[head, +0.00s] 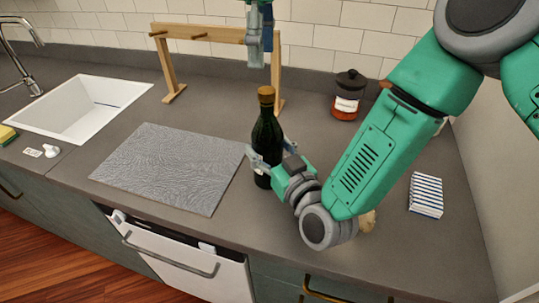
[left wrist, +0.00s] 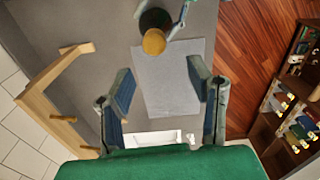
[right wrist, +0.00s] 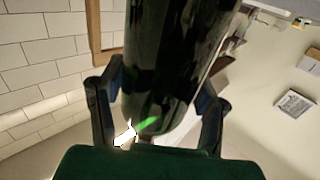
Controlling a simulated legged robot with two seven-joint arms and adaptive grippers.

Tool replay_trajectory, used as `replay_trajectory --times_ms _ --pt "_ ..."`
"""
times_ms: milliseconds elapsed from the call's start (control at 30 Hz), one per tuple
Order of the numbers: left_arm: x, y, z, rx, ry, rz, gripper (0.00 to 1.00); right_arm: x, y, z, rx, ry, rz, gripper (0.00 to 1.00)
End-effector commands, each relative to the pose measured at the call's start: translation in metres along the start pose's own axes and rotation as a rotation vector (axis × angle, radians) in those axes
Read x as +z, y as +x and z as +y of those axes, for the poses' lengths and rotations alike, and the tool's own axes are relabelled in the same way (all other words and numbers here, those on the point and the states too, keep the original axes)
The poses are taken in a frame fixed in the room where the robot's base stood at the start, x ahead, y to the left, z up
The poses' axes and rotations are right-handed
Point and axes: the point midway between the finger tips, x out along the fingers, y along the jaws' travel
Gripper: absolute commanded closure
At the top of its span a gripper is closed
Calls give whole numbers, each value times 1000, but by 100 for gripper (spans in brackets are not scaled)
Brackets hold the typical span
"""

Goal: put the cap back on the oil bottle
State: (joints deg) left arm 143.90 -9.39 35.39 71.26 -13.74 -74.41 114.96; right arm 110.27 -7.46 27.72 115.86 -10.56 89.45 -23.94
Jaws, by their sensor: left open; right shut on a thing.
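The dark green oil bottle (head: 264,139) is upright at the counter's middle, just right of the grey mat. A golden-brown cap (head: 266,95) sits on top of its neck; from above it shows as a round disc in the left wrist view (left wrist: 154,42). My right gripper (head: 262,160) is shut around the bottle's body, which fills the space between its fingers in the right wrist view (right wrist: 165,60). My left gripper (head: 261,50) points down above the cap, apart from it. Its fingers are spread and empty in the left wrist view (left wrist: 160,80).
A wooden rack (head: 168,70) stands behind the bottle. The patterned grey mat (head: 165,165) lies left of it, with the white sink (head: 85,105) beyond. A red jar with a dark lid (head: 346,95) stands at the back right. A striped cloth (head: 426,195) lies far right.

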Motion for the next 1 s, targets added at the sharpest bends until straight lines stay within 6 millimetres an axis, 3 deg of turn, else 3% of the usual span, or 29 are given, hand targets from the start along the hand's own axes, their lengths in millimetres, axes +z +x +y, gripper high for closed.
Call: replay_trajectory --times_ms 200,400,833,1000 --pt "-14 -2 1 5 -460 -10 53 1 2 -5 -3 -1 -4 100" --pt "-10 -3 3 7 -666 -8 53 1 -1 0 -3 4 -3 100" --pt "-11 -1 3 7 -700 -10 53 2 -1 0 -1 3 -3 100" --pt "-14 14 2 2 -700 -13 53 2 1 -3 -2 1 -4 100"
